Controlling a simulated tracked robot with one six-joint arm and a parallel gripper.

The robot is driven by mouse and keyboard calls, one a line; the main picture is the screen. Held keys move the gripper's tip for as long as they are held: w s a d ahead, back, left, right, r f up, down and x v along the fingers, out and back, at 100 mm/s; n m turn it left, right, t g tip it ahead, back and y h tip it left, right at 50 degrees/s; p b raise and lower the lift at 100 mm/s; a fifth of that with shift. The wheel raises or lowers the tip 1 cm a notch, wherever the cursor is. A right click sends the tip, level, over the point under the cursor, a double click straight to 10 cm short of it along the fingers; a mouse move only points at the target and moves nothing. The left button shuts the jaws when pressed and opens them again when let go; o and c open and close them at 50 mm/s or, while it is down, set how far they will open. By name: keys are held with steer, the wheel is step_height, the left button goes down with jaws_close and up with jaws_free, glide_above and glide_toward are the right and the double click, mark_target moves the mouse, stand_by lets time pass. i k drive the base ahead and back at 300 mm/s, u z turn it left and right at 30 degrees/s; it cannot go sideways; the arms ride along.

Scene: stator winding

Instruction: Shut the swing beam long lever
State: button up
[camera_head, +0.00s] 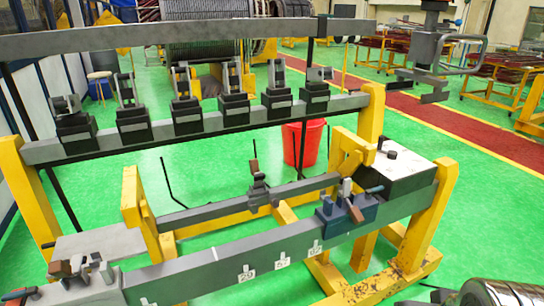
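A yellow-framed winding fixture fills the view, with long grey beams. A grey middle beam (215,212) runs between yellow posts and carries a dark clamp with an upright brown-tipped lever (254,168). The front beam (235,262) carries a blue clamp block (345,214) with a brown lever (354,210) and a blue-grey handle. I cannot tell for sure which of these levers is the swing beam long lever. My gripper (420,86) hangs at the upper right, its fingers apart with nothing between them. It is clear of the levers.
A long grey top bar (190,36) crosses above several dark clamps on the rear beam (210,124). A red bucket (303,143) stands behind the middle beam. A grey box (392,170) sits at the fixture's right end. Green floor is open at the right.

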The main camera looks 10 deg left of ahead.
mark_target(258, 176)
steer(key=u, duration=0.05)
steer(key=i, duration=0.8)
steer(key=u, duration=0.85)
steer(key=i, duration=0.55)
steer(key=u, duration=0.35)
